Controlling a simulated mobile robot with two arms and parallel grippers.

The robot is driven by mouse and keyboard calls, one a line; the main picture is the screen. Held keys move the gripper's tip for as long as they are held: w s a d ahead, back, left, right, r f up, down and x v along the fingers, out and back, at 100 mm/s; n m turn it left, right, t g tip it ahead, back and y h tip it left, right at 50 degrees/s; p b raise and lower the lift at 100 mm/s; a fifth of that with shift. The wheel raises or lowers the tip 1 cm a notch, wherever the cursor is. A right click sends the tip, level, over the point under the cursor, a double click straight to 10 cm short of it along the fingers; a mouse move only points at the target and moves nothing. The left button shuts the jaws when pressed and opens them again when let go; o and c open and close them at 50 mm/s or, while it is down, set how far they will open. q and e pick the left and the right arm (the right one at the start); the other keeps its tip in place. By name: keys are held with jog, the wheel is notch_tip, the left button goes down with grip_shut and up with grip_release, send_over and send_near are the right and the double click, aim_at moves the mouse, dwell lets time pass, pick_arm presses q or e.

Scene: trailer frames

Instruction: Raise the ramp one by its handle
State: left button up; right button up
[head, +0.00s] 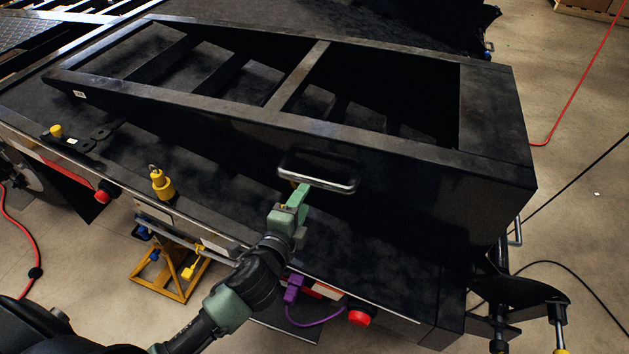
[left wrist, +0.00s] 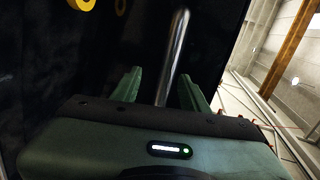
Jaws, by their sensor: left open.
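The ramp (head: 400,155) is a large black steel frame with open bays, lying on the dark trailer frame. Its handle (head: 330,184) is a silver metal bar on the near side wall. My left gripper (head: 301,192) is just below the left part of the handle. In the left wrist view the handle (left wrist: 178,55) runs between the two green fingers (left wrist: 160,88), with a gap on both sides. The left gripper is open. Its fingertips are partly hard to make out against the dark ramp in the head view. My right gripper is not seen.
A yellow knob (head: 162,184) stands on the trailer deck left of my gripper. Red round lights (head: 360,318) and a purple cable (head: 318,322) are at the near edge. A yellow stand (head: 168,268) is below. Open floor (head: 575,200) lies to the right, crossed by cables.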

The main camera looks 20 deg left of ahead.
aim_at(313, 185)
pick_arm(q)
jog(key=shift+w+d+r+m, duration=0.2)
jog(key=shift+w+r+m, duration=0.1)
jog(key=shift+r, duration=0.25)
jog(key=shift+w, duration=0.4)
jog(key=x, duration=0.6)
jog(key=shift+w+d+f, duration=0.1)
jog(key=shift+w+f, duration=0.05)
jog(key=shift+w, duration=0.15)
grip_shut()
dwell(0.3)
